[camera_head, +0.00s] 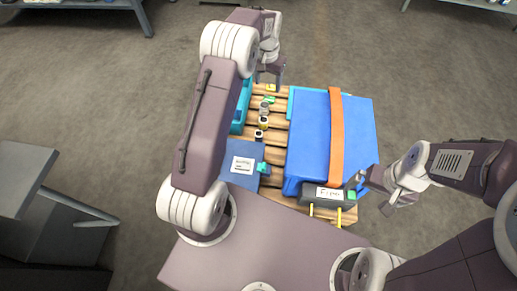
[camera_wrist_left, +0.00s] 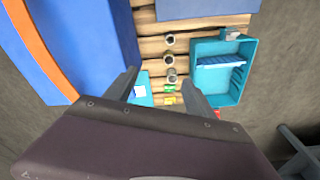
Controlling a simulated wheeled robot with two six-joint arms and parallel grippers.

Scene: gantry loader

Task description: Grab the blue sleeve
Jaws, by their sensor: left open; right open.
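My left gripper (camera_head: 272,80) is open and empty above the far end of the wooden pallet; its fingers (camera_wrist_left: 160,82) frame the slats in the left wrist view. A row of small ring-topped cylinders (camera_head: 262,122) stands mid-pallet, also in the left wrist view (camera_wrist_left: 169,59); their colours look grey and dark. A blue ribbed piece (camera_wrist_left: 221,61) lies in a teal bin (camera_wrist_left: 203,88) beside them; I cannot tell if it is the blue sleeve. My right gripper (camera_head: 358,180) is open near the front right of the pallet, by a dark labelled box.
A large blue covered block (camera_head: 305,130) with an orange strap (camera_head: 337,130) fills the pallet's right side. A blue panel (camera_head: 228,178) with a white label lies at the front left. The dark labelled box (camera_head: 315,198) is at the front edge. A grey table (camera_head: 20,175) stands left.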

